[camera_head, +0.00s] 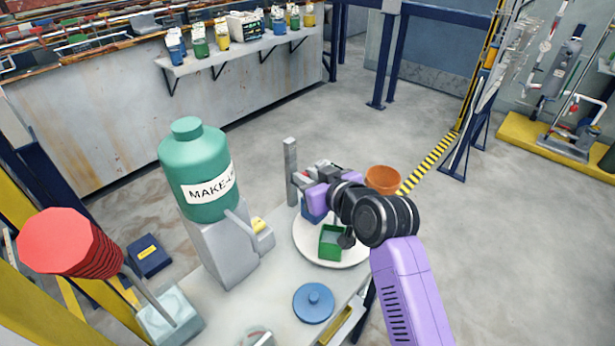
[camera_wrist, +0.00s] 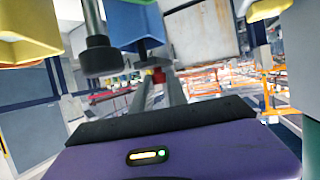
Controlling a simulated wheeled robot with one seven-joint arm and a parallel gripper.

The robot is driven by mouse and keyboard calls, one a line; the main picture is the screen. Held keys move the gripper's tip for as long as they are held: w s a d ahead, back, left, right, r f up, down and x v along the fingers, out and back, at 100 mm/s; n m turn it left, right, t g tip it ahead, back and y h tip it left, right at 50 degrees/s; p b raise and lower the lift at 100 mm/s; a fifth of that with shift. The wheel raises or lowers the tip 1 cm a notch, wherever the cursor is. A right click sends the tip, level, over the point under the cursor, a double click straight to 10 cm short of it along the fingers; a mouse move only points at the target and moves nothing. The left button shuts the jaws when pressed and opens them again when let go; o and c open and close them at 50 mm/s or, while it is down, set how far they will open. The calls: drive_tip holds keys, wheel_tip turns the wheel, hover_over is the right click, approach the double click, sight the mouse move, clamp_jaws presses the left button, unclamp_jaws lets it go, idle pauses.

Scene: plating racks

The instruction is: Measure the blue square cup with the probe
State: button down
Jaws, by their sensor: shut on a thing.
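The blue square cup (camera_head: 312,214) stands on the round white tray (camera_head: 301,247), largely hidden under my gripper. In the wrist view a blue cup (camera_wrist: 138,30) shows at the top, cut off by the frame edge. My gripper (camera_head: 304,180) reaches left over the far side of the tray. It is shut on the probe, whose red and grey part (camera_head: 322,172) shows between the jaws. A small red part (camera_wrist: 158,76) also shows beyond the purple wrist housing. Whether the probe touches the blue cup is hidden.
A green square cup (camera_head: 331,243) and a dark knob (camera_head: 346,240) are on the tray's near side. A grey post (camera_head: 291,170) rises left of my gripper. A green bottle (camera_head: 195,165) and blue lid (camera_head: 314,302) stand nearby.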

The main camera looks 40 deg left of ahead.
idle(0.3)
wheel_tip(320, 180, up, 6)
drive_tip(key=p, duration=0.2)
drive_tip(key=shift+p, duration=0.4)
drive_tip(key=c, duration=1.3)
unclamp_jaws()
drive_tip(key=shift+s+d+r, duration=0.15)
drive_tip(key=shift+d, duration=0.4)
drive_tip(key=b+v, duration=0.1)
drive_tip(key=v, duration=0.5)
drive_tip(key=shift+s+d+r, duration=0.2)
